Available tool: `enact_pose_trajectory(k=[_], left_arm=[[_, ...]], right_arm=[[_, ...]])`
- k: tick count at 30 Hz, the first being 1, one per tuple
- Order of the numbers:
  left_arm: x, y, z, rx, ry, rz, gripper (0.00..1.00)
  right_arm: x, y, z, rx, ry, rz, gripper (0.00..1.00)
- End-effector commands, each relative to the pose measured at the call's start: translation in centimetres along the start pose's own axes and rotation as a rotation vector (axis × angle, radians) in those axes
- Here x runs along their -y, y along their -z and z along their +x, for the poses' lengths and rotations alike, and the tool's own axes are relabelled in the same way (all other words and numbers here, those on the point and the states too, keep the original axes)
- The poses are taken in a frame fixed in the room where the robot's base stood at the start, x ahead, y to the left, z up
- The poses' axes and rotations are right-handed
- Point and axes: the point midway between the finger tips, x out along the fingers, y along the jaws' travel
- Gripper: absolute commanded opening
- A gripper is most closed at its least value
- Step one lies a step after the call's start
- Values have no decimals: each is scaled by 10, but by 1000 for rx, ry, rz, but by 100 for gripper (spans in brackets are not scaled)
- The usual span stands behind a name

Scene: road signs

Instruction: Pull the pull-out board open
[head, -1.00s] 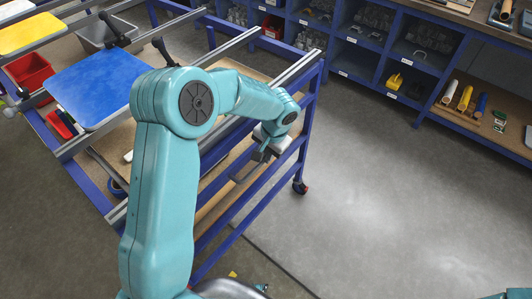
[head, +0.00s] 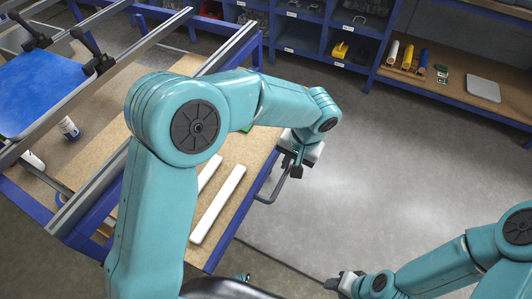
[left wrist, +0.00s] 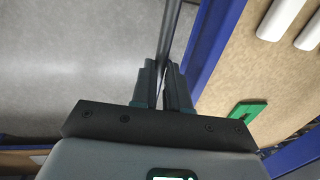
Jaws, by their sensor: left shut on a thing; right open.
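The pull-out board (head: 238,222) is a brown wooden panel with a blue frame and lies extended beyond the grey rails of the blue workbench. Its dark handle bar (head: 262,199) runs along the front edge. My left gripper (head: 292,172) is shut on this handle (left wrist: 173,25). In the left wrist view, the fingers of my left gripper (left wrist: 165,68) close around the bar, next to the blue edge (left wrist: 215,40). My left arm hides part of the board. My right gripper (head: 336,282) is open and empty above the floor at the lower right, apart from the board.
White bars (head: 218,205) and a green piece (left wrist: 246,113) lie on the board. A blue sign plate (head: 38,88) rests on the rails at left. Blue shelving (head: 305,45) stands at the back. The grey floor (head: 400,165) right of the board is clear.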

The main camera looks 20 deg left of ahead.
Motion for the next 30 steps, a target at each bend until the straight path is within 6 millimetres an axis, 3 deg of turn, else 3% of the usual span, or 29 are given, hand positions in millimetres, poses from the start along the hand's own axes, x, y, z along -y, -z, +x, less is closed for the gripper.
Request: enact_pose_trajectory(k=[3, 12, 28, 30], left_arm=[[-27, 2, -7, -9, -3, 3, 0], [-65, 2, -15, -9, -4, 0, 0], [-73, 2, -17, -11, -3, -1, 0], [-73, 2, -17, -11, -3, -1, 31]], right_arm=[[0, 0, 0, 0, 0, 0, 43], [0, 0, -1, 0, 0, 0, 43], [0, 0, -1, 0, 0, 0, 43], [0, 0, -1, 0, 0, 0, 43]])
